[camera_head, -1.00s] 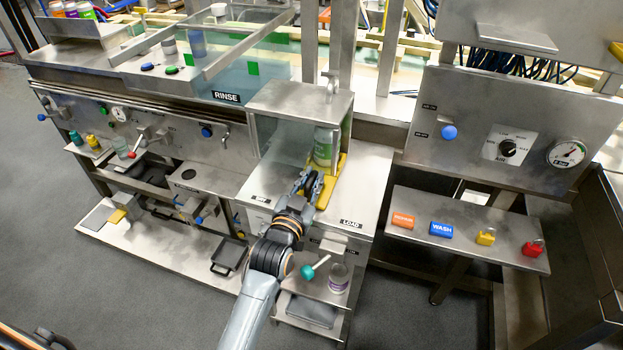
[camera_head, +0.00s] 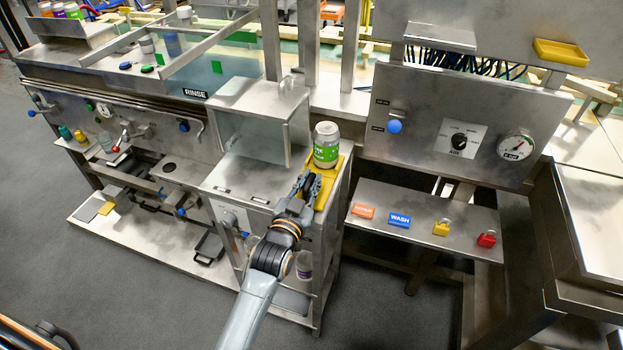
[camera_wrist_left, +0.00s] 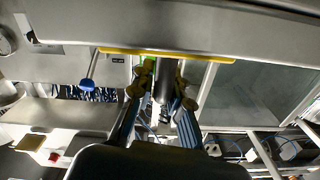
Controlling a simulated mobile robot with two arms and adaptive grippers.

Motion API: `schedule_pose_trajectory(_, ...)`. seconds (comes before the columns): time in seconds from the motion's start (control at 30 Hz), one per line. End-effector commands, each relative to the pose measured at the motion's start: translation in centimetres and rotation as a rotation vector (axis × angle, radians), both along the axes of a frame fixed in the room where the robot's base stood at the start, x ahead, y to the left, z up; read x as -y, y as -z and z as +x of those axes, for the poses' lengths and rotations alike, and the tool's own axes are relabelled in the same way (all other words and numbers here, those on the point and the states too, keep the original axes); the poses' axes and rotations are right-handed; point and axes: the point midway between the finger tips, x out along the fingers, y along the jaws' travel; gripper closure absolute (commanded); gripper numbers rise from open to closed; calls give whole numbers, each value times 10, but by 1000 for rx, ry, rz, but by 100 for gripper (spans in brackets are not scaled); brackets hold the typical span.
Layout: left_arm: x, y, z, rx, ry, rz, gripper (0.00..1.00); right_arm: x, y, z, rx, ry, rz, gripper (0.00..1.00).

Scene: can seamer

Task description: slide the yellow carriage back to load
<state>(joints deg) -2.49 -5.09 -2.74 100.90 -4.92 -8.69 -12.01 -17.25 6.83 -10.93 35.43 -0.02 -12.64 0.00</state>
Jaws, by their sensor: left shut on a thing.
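The yellow carriage (camera_head: 331,186) is at the right end of the steel bench top, outside the clear-fronted hood. A silver can with a green label (camera_head: 326,145) stands upright on it. My left gripper (camera_head: 308,184) is at the carriage's near side, shut on its handle. In the left wrist view the carriage shows as a yellow strip (camera_wrist_left: 165,52). A dark post-like handle (camera_wrist_left: 164,82) shows between the two fingers there. The LOAD label is not visible, and my right gripper is not in view.
The clear-fronted hood (camera_head: 252,125) stands left of the can. To the right are a control panel (camera_head: 455,120) with a gauge and a shelf (camera_head: 440,205) with coloured blocks and padlocks. A gap of open floor lies between bench and shelf.

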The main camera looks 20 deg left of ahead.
Motion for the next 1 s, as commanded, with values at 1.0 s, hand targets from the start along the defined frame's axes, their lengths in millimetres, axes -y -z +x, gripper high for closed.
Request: schedule_pose_trajectory(1.0, 5, 1, -66, -3, 12, -7, 63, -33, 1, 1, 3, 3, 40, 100)
